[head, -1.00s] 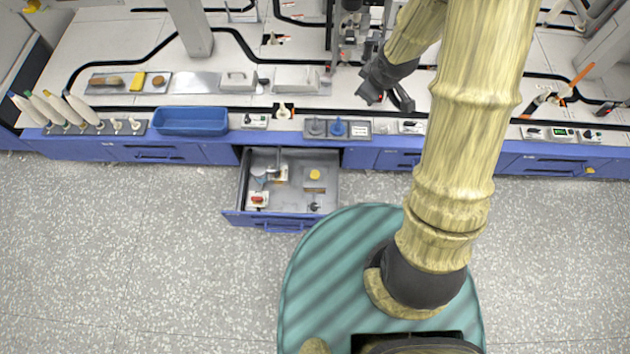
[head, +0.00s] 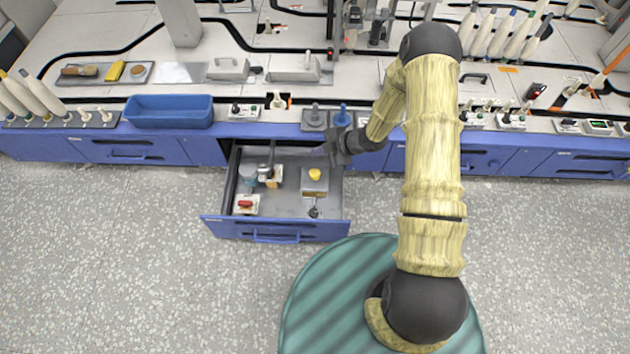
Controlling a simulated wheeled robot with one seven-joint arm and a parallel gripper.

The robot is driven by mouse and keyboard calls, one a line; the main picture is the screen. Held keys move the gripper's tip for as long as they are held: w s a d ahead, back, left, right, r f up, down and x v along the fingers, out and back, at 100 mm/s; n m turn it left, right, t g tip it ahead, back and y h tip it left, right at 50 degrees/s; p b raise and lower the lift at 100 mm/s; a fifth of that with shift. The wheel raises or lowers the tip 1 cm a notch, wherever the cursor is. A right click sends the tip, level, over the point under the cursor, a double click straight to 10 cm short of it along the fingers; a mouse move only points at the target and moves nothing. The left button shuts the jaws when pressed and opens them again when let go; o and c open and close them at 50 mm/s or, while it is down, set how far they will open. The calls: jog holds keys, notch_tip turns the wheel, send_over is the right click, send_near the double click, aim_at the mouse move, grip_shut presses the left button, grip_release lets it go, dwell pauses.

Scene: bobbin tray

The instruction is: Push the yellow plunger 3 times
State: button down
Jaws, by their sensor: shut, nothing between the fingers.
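The yellow plunger (head: 315,174) is a round yellow knob on a square block. It stands in the right half of an open drawer (head: 274,238) below the counter. My gripper (head: 331,149) is shut and empty, at the counter's front edge above the drawer's back right corner. It is behind and slightly right of the plunger in the picture and looks apart from it. The arm and wrist partly hide the fingers, and their exact height is hard to tell.
The drawer also holds a red-topped switch (head: 246,204), a lever device (head: 268,174) and a small black joystick (head: 314,212). On the counter stand a blue plunger (head: 342,117), a grey plunger (head: 315,117) and a blue bin (head: 168,111). The floor before the drawer is clear.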

jog(key=shift+s+a+f, duration=0.1)
jog(key=shift+f, duration=0.1)
jog(key=shift+f, duration=0.1)
jog(key=b, duration=0.5)
send_over(314, 173)
jog(key=d, duration=0.2)
jog(key=f, duration=0.6)
jog(key=shift+s+a+f, duration=0.1)
jog(key=shift+s+a, duration=0.15)
jog(key=shift+f+b, duration=0.95)
jog(key=shift+f, duration=0.3)
jog(key=shift+f, duration=0.1)
jog(key=shift+f, duration=0.3)
jog(key=shift+f+b, duration=0.75)
jog(key=shift+f, duration=0.25)
dwell(1.4)
dwell(0.3)
jog(key=shift+r+p, duration=1.2)
jog(key=shift+r, duration=0.2)
